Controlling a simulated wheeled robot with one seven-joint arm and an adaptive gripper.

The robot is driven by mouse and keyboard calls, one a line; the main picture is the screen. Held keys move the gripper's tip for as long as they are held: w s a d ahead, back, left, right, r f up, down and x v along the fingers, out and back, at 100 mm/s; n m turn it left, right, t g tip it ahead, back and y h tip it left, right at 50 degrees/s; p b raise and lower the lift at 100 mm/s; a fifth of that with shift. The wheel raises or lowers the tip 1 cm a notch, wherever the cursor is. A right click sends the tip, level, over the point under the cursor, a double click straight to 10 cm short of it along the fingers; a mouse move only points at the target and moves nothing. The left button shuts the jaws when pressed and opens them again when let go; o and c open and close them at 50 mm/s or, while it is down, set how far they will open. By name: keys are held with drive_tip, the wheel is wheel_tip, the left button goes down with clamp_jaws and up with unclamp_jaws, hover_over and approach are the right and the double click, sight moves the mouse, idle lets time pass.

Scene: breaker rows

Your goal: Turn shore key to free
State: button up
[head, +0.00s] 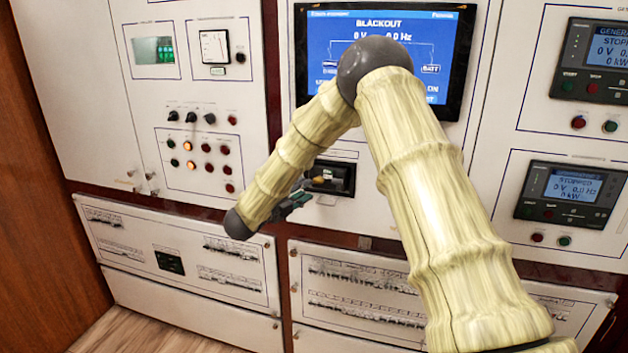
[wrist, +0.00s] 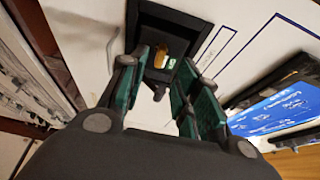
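The shore key appears to be the small brass-yellow piece (wrist: 162,52) inside a dark square recess (wrist: 172,20) in the wrist view. A small green spot lies beside it. In the head view the dark recess (head: 345,181) is on the white panel below the large screen, partly covered by my arm. My gripper (wrist: 160,72) has its green-and-black fingers spread, with the brass piece showing between and beyond the tips. I see no contact. In the head view my gripper (head: 296,200) is beside the recess, mostly hidden by my arm.
A large blue screen (head: 335,28) reading BLACKOUT hangs above the recess. Knobs and lamps (head: 200,150) are to the left, generator panels (head: 570,193) to the right. Breaker panels (head: 180,255) lie below. My arm crosses in front of the middle panel.

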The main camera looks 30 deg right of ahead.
sight(316, 182)
drive_tip(key=shift+p+x, duration=0.9)
drive_tip(key=shift+x, duration=2.1)
drive_tip(key=shift+c, duration=0.2)
clamp_jaws()
